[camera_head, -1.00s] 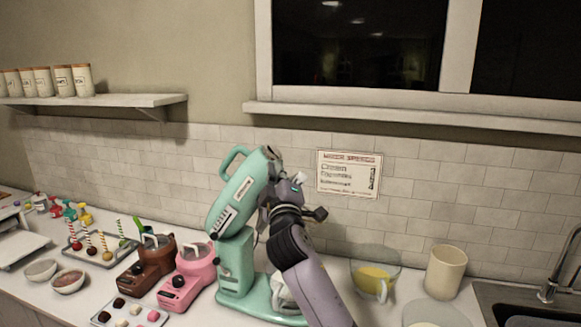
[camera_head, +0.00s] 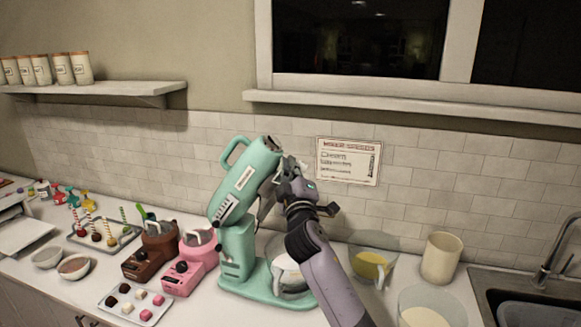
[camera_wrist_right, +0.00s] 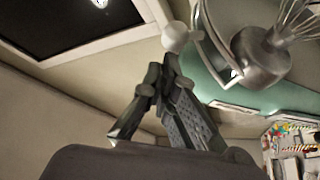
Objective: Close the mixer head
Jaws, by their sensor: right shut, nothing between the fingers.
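The teal stand mixer has its head (camera_head: 245,180) tilted up, with the front end high and to the right. Its base (camera_head: 262,285) stands on the counter, with a pale bowl (camera_head: 288,272) on it. My right gripper (camera_head: 283,172) is shut and empty beside the underside of the raised front end; I cannot tell if it touches. In the right wrist view its closed fingers (camera_wrist_right: 165,75) are near a whitish round knob, with the teal head (camera_wrist_right: 262,97) and a metal whisk (camera_wrist_right: 285,30) beyond. My left gripper is not in view.
A glass bowl with yellow contents (camera_head: 370,265), a cream canister (camera_head: 441,258) and the sink (camera_head: 520,295) are to the right. The wall is close behind.

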